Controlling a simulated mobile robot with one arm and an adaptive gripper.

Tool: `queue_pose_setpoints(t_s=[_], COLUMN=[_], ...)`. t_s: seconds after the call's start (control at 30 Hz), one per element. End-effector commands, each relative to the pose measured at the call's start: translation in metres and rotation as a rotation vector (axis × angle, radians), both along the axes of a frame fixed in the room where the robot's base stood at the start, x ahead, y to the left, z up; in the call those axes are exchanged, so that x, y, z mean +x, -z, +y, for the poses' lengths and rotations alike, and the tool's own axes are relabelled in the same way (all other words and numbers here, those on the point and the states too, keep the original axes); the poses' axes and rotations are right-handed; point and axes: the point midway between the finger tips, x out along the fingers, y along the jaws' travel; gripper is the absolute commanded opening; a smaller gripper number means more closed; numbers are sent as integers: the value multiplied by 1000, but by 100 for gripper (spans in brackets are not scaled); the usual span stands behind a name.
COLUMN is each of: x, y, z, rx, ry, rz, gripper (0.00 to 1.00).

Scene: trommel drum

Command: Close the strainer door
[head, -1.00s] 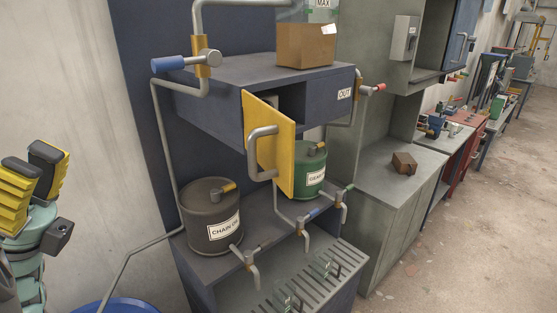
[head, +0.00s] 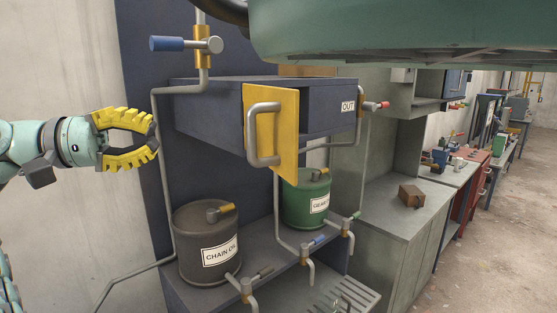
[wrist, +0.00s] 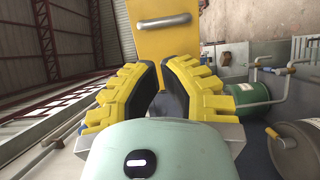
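The strainer door is a yellow panel (head: 284,130) with a grey bar handle (head: 254,135). It stands open, swung out from the front of the dark blue box (head: 215,112) marked OUT. My gripper (head: 156,135) is open and empty, left of the door and apart from it. In the wrist view the yellow door (wrist: 165,50) and its handle (wrist: 163,20) show beyond the fingertips (wrist: 160,66), with only a moderate gap between the fingers. The box's inside is mostly hidden behind the door.
A blue-handled valve (head: 203,45) and pipe stand left of the box. A chain oil drum (head: 207,255) and a green drum (head: 300,207) sit on the shelf below. A red-tipped valve (head: 372,105) is at the right. My own arm covers the upper right.

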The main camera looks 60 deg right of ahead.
Motion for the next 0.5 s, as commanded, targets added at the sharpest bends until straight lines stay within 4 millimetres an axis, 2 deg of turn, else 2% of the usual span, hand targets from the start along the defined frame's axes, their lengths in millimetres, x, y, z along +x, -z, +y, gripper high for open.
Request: queue_pose_setpoints(t_s=[0.1,0.5], x=[-13,-55], y=[-7,-8], z=[-14,-62], rx=[4,2], ry=[8,8], rz=[5,7], gripper=[0,0])
